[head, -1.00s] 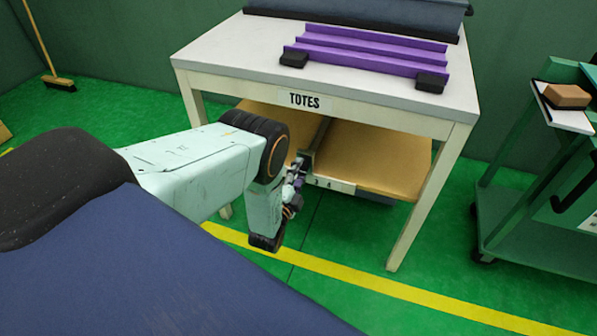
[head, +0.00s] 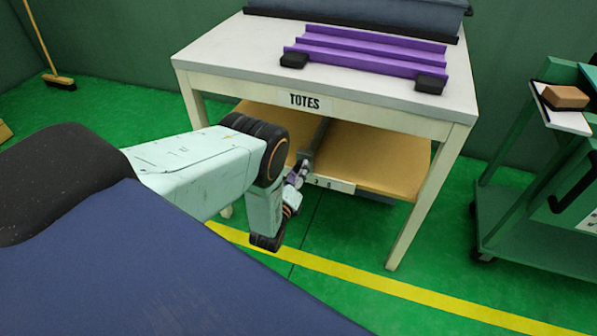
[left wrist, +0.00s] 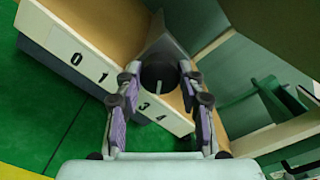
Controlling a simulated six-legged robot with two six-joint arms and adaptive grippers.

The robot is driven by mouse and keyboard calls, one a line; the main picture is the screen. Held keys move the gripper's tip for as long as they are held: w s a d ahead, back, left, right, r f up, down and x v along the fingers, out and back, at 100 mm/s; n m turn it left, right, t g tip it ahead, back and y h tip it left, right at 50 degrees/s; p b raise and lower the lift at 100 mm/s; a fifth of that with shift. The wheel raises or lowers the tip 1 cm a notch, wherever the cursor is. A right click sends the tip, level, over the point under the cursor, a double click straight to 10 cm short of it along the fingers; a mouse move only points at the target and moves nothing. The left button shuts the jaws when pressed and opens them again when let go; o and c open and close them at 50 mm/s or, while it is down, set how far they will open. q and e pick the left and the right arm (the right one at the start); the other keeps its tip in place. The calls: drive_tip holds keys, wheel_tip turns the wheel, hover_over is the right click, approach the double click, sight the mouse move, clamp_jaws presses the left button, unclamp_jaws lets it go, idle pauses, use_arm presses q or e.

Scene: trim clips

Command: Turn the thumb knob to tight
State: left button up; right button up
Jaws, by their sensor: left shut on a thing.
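The thumb knob (left wrist: 158,74) is a dark round piece in the left wrist view, at the front end of a grey upright divider (left wrist: 166,42) under the table. My left gripper (left wrist: 160,80) is shut on it, with one finger on each side. A pale bar shows across the knob's lower part. The fingers hide its sides. In the head view my left gripper (head: 302,168) reaches the shelf's front edge, and the knob is mostly hidden there. My right gripper is not in view.
White number strips (left wrist: 68,45) run along the shelf fronts. The white table (head: 225,62) labelled TOTES stands above, with a purple rail (head: 375,52) and black end blocks on top. A green cart (head: 535,210) stands at right. The floor in front is clear.

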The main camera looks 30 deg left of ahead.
use_arm(q)
drive_tip(key=shift+d+m, duration=0.1)
drive_tip(key=shift+m, duration=3.7)
drive_tip(key=o, duration=1.2)
drive_tip(key=v, duration=1.2)
